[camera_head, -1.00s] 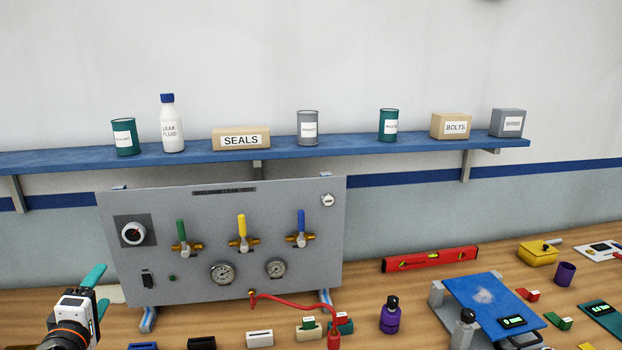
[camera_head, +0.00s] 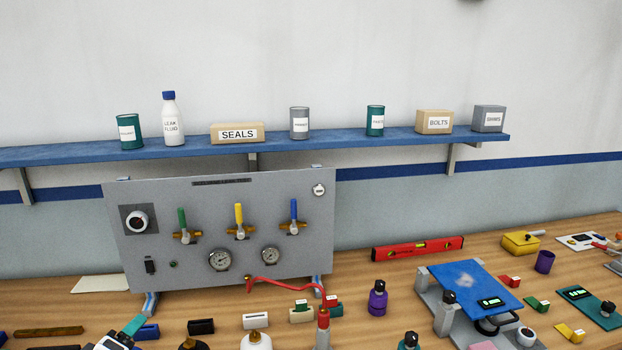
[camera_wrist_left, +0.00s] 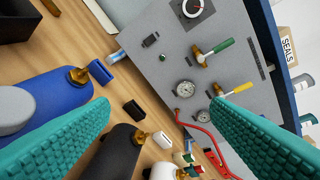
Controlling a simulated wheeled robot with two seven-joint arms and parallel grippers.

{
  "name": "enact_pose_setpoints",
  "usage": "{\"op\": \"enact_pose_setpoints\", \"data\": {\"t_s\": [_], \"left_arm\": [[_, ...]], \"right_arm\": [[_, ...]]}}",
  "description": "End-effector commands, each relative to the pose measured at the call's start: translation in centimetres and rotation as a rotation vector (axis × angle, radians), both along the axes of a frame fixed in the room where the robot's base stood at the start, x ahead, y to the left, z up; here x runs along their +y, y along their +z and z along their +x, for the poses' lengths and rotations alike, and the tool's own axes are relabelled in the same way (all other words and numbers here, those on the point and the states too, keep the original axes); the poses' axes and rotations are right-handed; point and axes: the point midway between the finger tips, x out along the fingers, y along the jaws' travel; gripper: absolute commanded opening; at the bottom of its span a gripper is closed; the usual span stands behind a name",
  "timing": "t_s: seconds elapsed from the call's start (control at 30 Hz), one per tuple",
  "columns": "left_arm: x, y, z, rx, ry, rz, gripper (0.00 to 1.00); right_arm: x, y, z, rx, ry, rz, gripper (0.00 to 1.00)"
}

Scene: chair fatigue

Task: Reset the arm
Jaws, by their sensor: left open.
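My left gripper (camera_head: 128,331) shows at the bottom left edge of the head view, mostly cut off, with a teal finger above the bench front. In the left wrist view its two ribbed teal fingers (camera_wrist_left: 160,106) are wide apart with nothing held between them. Beyond them are the wooden bench and the grey test panel (camera_wrist_left: 200,75), which also stands upright in the head view (camera_head: 215,272). The rest of the left arm is hidden. My right gripper is in neither view.
A blue cylinder (camera_wrist_left: 45,108) and a dark cylinder (camera_wrist_left: 118,153) lie close to the fingers in the wrist view. A red hose (camera_head: 290,285) hangs from the panel. A blue-topped stand (camera_head: 465,285) is at right. A blue shelf (camera_head: 350,141) runs above.

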Motion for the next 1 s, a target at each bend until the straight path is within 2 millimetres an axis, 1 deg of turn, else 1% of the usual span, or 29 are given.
{"op": "enact_pose_setpoints", "data": {"t_s": [0.03, 0.07, 0.17, 0.27, 0.3, 0.37, 0.4, 0.5, 0.6, 0.8, 0.87, 0.9, 1.0], "left_arm": [[-1.0, -1.4, -1.0, 0.056, -0.035, 0.051, 0.72], [-1.7, -2.1, -1.5, 0.087, -0.057, 0.084, 0.72], [-3.9, -5.1, -4.0, 0.21, -0.146, 0.203, 0.72], [-6.5, -8.3, -7.7, 0.357, -0.269, 0.346, 0.72], [-7.6, -9.6, -9.4, 0.417, -0.324, 0.403, 0.72], [-8.9, -11.1, -11.9, 0.497, -0.405, 0.478, 0.72], [-9.7, -12.0, -13.5, 0.544, -0.455, 0.52, 0.72], [-11.1, -13.6, -17.0, 0.64, -0.569, 0.61, 0.72], [-12.3, -14.7, -20.2, 0.718, -0.67, 0.677, 0.72], [-14.0, -15.9, -26.0, 0.843, -0.858, 0.779, 0.72], [-14.4, -16.0, -27.7, 0.876, -0.913, 0.805, 0.72], [-14.5, -16.9, -27.8, 0.886, -0.927, 0.811, 0.72], [-14.5, -19.7, -26.9, 0.892, -0.926, 0.805, 0.72]], "right_arm": [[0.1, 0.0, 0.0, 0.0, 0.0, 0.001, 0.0], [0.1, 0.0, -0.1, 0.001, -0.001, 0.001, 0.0], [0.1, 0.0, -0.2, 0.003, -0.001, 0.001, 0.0], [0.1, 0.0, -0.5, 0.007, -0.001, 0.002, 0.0], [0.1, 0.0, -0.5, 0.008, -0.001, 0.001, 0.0], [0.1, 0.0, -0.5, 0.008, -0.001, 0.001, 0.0], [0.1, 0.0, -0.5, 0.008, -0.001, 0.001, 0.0], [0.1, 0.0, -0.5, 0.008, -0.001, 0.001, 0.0], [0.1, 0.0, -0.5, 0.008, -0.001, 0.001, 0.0], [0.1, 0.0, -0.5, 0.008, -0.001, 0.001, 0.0], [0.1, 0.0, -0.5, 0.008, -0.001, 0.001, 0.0], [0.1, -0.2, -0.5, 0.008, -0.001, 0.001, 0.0], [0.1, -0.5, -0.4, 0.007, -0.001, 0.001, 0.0]]}}
